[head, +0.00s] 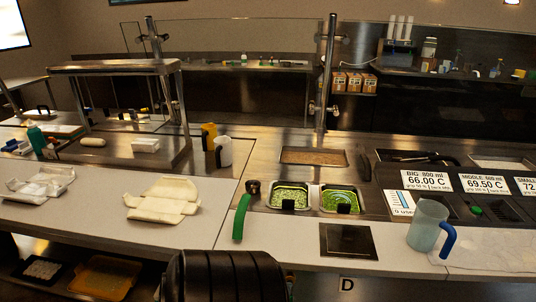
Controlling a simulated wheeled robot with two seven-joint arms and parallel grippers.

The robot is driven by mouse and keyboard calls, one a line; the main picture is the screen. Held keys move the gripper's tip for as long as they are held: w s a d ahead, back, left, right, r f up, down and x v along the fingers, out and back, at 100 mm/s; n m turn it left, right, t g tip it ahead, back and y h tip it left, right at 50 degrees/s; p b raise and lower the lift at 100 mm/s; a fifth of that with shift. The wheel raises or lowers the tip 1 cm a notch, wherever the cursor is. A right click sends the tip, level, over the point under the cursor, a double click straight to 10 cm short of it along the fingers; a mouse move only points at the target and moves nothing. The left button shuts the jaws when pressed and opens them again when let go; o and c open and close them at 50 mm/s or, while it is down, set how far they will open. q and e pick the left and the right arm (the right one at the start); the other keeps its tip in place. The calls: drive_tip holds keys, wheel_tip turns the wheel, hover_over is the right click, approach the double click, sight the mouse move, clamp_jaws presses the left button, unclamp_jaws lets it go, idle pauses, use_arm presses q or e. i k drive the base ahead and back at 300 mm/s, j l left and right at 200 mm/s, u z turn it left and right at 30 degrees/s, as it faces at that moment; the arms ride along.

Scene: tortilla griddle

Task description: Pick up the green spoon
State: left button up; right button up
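In the head view, a utensil with a bright green handle, which looks like the green spoon (240,219), lies at the counter's front, just left of two metal pans of green food. Its dark end (252,188) points toward the back and its green end toward the front edge. Nothing is touching it from above. Neither my left nor my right gripper shows in this view. A dark ribbed part of my own body fills the bottom middle, below the counter edge.
Two pans with green contents (289,197) sit right of the spoon, with a black square plate (347,241) in front. A jug with a blue handle (427,226) stands at right. Price signs (427,181) stand behind.

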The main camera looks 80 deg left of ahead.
sight(252, 186)
drive_tip(key=u, duration=2.55)
